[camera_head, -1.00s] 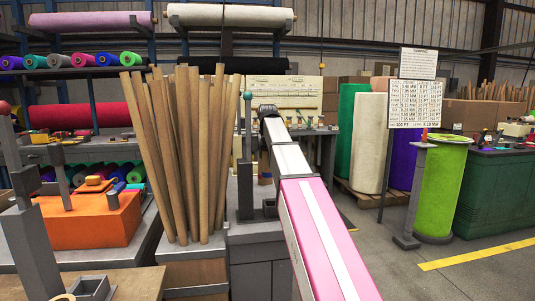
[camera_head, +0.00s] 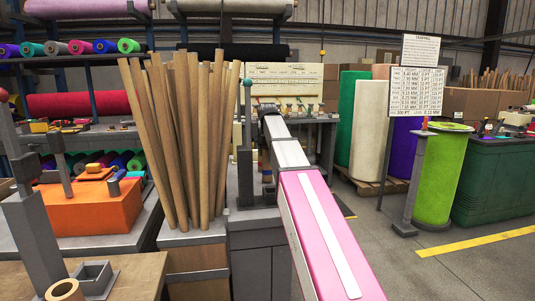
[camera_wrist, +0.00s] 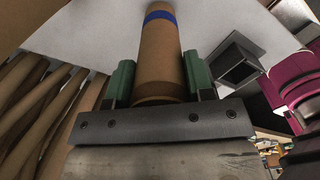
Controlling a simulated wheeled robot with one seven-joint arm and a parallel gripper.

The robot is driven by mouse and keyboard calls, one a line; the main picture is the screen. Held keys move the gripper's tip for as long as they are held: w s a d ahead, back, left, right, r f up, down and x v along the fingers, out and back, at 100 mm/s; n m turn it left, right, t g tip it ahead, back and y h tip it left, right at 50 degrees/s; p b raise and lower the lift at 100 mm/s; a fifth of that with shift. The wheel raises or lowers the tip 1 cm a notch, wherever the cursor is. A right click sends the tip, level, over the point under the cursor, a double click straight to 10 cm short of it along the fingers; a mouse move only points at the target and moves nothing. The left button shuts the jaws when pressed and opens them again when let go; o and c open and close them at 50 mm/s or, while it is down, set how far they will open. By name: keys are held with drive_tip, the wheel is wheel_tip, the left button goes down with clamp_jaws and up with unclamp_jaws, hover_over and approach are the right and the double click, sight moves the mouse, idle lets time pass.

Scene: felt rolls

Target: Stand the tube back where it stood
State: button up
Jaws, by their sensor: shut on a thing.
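A brown cardboard tube (camera_wrist: 158,50) with a blue band near its far end shows in the wrist view. My gripper (camera_wrist: 158,85) is shut on it, with a green pad against each side. The tube points away from the wrist, over a pale surface. A grey square open socket (camera_wrist: 238,68) is to the right of the tube, apart from it in the picture. In the head view my pink and white arm reaches toward the grey bench, and my gripper is mostly hidden there. Whether the tube's far end touches anything cannot be told.
A bundle of tall brown tubes (camera_head: 195,140) stands left of my arm; it also shows in the wrist view (camera_wrist: 45,115). A grey post with a green knob (camera_head: 246,140) stands between bundle and arm. A wooden table (camera_head: 135,275) with a tape roll (camera_head: 65,291) is at front left.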

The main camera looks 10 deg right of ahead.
drive_tip(key=shift+f, duration=0.45)
idle(0.3)
drive_tip(key=o, duration=1.3)
wheel_tip(320, 180, up, 11)
drive_tip(key=shift+f, duration=0.1)
